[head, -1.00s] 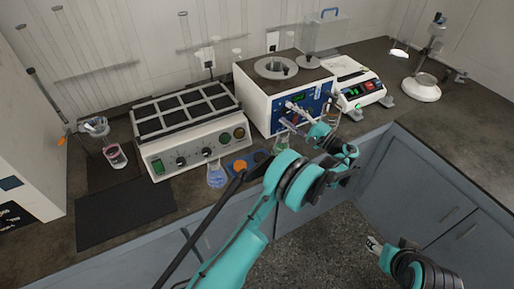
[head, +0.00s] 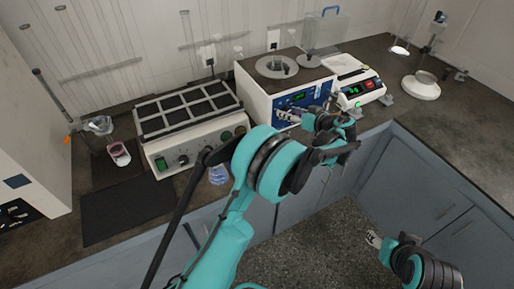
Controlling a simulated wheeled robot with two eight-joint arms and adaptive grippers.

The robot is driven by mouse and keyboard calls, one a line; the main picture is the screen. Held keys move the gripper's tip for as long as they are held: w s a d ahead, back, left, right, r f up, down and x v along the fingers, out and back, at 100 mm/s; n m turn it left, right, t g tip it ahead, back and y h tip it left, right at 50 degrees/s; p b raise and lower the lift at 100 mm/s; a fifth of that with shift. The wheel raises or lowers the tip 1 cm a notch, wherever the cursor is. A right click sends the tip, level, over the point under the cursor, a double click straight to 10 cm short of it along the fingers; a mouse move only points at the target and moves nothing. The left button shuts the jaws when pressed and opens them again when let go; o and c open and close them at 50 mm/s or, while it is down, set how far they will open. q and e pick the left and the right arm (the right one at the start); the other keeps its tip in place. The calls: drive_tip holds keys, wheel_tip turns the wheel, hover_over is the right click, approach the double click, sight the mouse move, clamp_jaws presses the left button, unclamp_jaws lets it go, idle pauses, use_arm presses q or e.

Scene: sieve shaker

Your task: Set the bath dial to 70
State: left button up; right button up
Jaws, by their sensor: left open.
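The bath (head: 252,93) is a white box with a blue front panel and a round ringed opening in its dark top. A green lit display (head: 298,97) shows on the panel, too small to read. My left gripper (head: 284,115) is open in front of the lower part of this panel. The dial cannot be made out; the gripper and wrist cover part of the panel. Whether the fingers touch anything there is unclear. My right gripper (head: 374,240) is low at the right, over the floor and away from the bath; its jaw state is unclear.
A hotplate-like unit (head: 160,160) with knobs and a black grid top stands left of the bath. A small device with a red button (head: 368,84) stands right of it. A blue-liquid flask (head: 219,174) is near the front edge. A dark mat (head: 128,210) lies clear at left.

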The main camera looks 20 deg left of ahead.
use_arm(q)
drive_tip(key=p+v, duration=0.3)
drive_tip(key=v, duration=0.5)
drive_tip(key=s+a+r+m+h+p, duration=0.2)
drive_tip(key=s+a+r+m+h, duration=0.3)
drive_tip(key=s, duration=0.6)
drive_tip(key=s+r+m+h+p, duration=0.1)
drive_tip(key=s+h, duration=0.1)
drive_tip(key=s, duration=0.5)
drive_tip(key=s+a+r+m+h+p, duration=0.1)
drive_tip(key=s+h, duration=0.1)
drive_tip(key=s, duration=0.6)
drive_tip(key=shift+a+r+m+h+p, duration=0.25)
drive_tip(key=shift+r+m+h+p, duration=0.05)
drive_tip(key=shift+r+m, duration=0.1)
drive_tip(key=shift+s+g, duration=0.2)
drive_tip(key=shift+g, duration=0.1)
drive_tip(key=s+d+f+m+t+h, duration=0.1)
drive_tip(key=s+d+f+h, duration=0.1)
drive_tip(key=s, duration=0.4)
drive_tip(key=shift+s+f+m, duration=0.25)
drive_tip(key=shift+m, duration=0.15)
